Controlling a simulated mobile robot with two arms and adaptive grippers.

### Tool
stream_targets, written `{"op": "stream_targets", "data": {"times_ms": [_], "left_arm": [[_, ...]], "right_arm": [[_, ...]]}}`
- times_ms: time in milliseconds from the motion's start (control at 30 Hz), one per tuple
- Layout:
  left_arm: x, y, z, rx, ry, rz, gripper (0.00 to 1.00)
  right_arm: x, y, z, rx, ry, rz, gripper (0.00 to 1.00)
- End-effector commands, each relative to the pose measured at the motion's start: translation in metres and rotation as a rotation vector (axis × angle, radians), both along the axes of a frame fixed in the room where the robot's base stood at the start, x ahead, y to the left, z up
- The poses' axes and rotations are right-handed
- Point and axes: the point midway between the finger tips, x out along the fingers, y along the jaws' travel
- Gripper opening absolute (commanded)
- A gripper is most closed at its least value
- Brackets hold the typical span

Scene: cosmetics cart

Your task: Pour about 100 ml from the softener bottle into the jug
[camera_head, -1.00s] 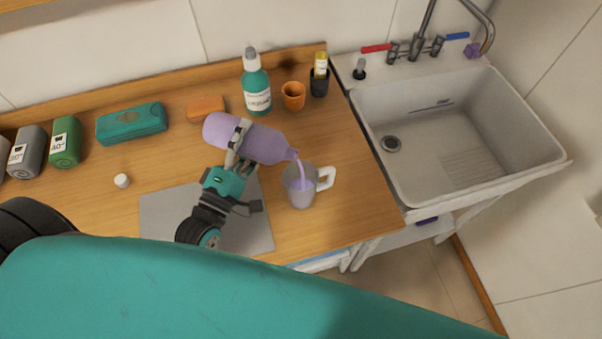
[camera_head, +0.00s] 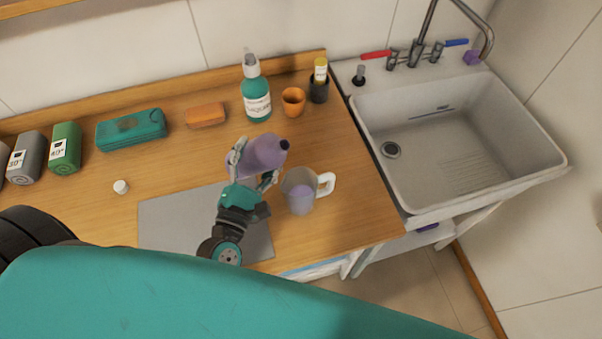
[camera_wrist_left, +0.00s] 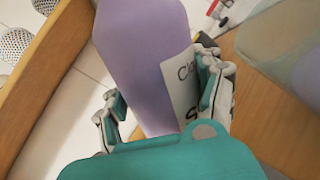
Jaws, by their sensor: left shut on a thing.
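The lavender softener bottle (camera_head: 262,154) is tilted above the counter, its dark open mouth pointing up and to the right. My left gripper (camera_head: 254,168) is shut around the bottle's body; in the left wrist view the bottle (camera_wrist_left: 148,60) lies between both fingers (camera_wrist_left: 165,100), with part of its white label showing. The translucent jug (camera_head: 299,195), with a white handle on its right, stands just right of the gripper and holds lavender liquid. No stream runs from the bottle. A small white cap (camera_head: 121,187) lies on the counter to the left. My right gripper is not in view.
A grey mat (camera_head: 180,222) lies at the front. A teal spray bottle (camera_head: 256,95), orange cup (camera_head: 293,101), dark cup (camera_head: 319,90), orange block (camera_head: 205,115) and teal case (camera_head: 131,130) stand behind. The sink (camera_head: 455,140) is at right.

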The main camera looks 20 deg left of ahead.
Motion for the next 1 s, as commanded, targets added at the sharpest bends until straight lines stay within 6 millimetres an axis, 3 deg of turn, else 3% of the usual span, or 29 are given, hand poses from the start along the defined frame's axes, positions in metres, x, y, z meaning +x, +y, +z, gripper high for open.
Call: {"op": "stream_targets", "data": {"times_ms": [33,100,200,467,600,1000], "left_arm": [[0.0,-0.001,0.016,-0.028,0.002,0.0,0.12],[0.0,-0.003,0.025,-0.067,0.006,0.0,0.12],[0.0,0.0,0.0,-0.207,0.025,-0.001,0.12],[0.001,0.003,0.023,-0.521,0.06,-0.001,0.12],[0.001,0.002,0.015,-0.635,0.076,-0.002,0.12],[0.001,0.002,0.012,-0.71,0.085,-0.003,0.12]], "right_arm": [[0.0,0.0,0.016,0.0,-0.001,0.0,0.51],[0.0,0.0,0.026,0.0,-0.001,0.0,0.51],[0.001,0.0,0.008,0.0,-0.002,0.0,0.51],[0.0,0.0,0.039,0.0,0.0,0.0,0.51],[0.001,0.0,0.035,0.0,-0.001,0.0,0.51],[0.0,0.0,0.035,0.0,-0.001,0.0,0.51]]}}
